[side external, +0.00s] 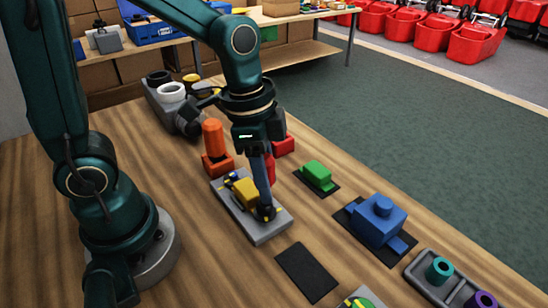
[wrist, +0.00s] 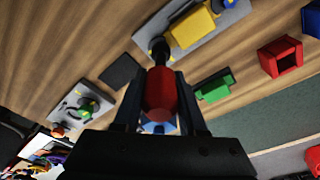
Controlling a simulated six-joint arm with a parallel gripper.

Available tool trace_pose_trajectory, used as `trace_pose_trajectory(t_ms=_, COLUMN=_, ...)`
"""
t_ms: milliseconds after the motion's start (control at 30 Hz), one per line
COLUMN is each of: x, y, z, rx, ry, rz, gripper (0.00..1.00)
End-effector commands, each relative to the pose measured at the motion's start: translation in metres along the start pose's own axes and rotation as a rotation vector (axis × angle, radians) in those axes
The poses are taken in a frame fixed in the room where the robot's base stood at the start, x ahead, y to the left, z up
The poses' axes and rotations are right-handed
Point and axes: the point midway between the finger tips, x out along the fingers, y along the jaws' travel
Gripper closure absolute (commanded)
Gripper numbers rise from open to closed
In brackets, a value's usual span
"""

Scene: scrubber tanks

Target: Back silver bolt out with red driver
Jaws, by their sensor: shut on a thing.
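My gripper (side external: 264,180) is shut on the red driver (wrist: 161,94), whose red handle sits between the two fingers in the wrist view. The driver points down, and its dark end (wrist: 158,50) is at the near end of a grey plate (side external: 264,228). The plate carries a yellow block (side external: 245,192) and also shows in the wrist view (wrist: 212,37). The silver bolt cannot be made out; the driver's end and the gripper cover that spot. Whether the driver's end is seated on the bolt cannot be told.
An empty red holder (wrist: 281,57) stands behind my gripper. An orange driver (side external: 212,139) stands upright left of it. A green block (side external: 317,174), a blue block (side external: 380,220) and a grey tray with rings (side external: 425,290) lie to the right. A black mat (side external: 306,272) is bare.

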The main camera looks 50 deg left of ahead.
Motion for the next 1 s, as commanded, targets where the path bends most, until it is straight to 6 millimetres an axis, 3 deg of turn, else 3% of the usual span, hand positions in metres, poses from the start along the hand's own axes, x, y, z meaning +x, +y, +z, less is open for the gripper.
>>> trace_pose_trajectory(t_ms=200, x=-0.0003, y=-0.0004, z=-0.0004, rx=-0.128, ry=0.0, rz=-0.019, gripper=1.0)
trace_pose_trajectory(t_ms=533, x=-0.0004, y=-0.0006, z=-0.0005, rx=-0.15, ry=0.001, rz=-0.022, gripper=1.0)
trace_pose_trajectory(t_ms=767, x=-0.0009, y=-0.0013, z=-0.0005, rx=-0.373, ry=0.001, rz=-0.056, gripper=1.0)
trace_pose_trajectory(t_ms=1000, x=-0.0006, y=-0.0013, z=0.0, rx=-0.263, ry=0.0, rz=-0.039, gripper=1.0)
